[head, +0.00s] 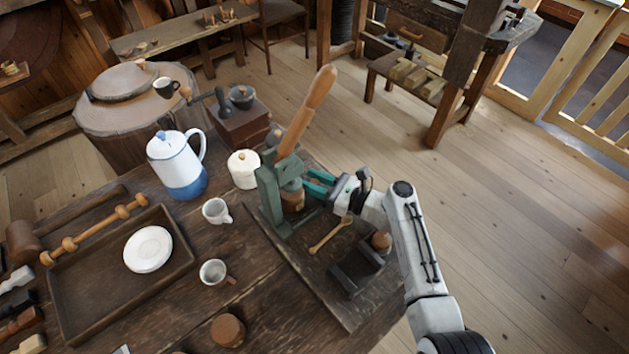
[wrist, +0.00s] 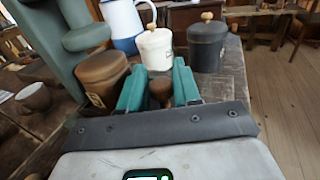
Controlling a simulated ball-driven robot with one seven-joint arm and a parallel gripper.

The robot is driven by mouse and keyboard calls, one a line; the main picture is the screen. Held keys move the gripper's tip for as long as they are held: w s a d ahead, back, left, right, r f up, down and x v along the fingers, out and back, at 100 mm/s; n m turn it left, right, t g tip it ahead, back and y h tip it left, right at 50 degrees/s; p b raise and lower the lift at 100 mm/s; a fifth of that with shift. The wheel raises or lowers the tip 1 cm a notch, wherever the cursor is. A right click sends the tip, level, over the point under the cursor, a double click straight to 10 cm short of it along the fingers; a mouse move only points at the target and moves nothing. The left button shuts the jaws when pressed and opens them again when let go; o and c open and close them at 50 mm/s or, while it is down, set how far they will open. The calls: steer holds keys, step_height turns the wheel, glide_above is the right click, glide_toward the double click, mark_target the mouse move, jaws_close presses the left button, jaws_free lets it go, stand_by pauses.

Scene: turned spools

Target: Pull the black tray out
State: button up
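My gripper (head: 320,183) is beside the green lever press (head: 268,200) on a dark wooden board. Its teal fingers (wrist: 160,92) stand apart in the wrist view, with a small brown wooden knob (wrist: 160,88) between them. I cannot tell whether they press on the knob or what it belongs to. A brown wooden canister (wrist: 103,78) is just left of the fingers; the press holds a brown piece (head: 292,200). A low black tray-like holder (head: 357,268) lies on the board, right of a wooden spoon (head: 330,235). I cannot make out another black tray.
A brown tray (head: 180,268) holding a white plate (head: 148,249) lies at left. Two white mugs (head: 216,211) stand between it and the board. A blue-white pot (head: 178,165) and white canister (head: 243,170) stand behind; a dark canister (wrist: 207,45) is also near.

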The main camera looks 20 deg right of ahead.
jaws_close()
steer(key=w+d+b, duration=0.1)
steer(key=d, duration=0.2)
steer(key=w+d+b, duration=0.1)
steer(key=d, duration=0.2)
steer(key=w+d+b, duration=0.1)
steer(key=d, duration=0.1)
steer(key=shift+d+b, duration=0.35)
steer(key=shift+d, duration=0.05)
steer(key=o, duration=0.5)
jaws_free()
steer(key=shift+s, duration=0.1)
steer(key=shift+o, duration=0.2)
steer(key=v, duration=1)
steer(key=shift+s+d, duration=0.25)
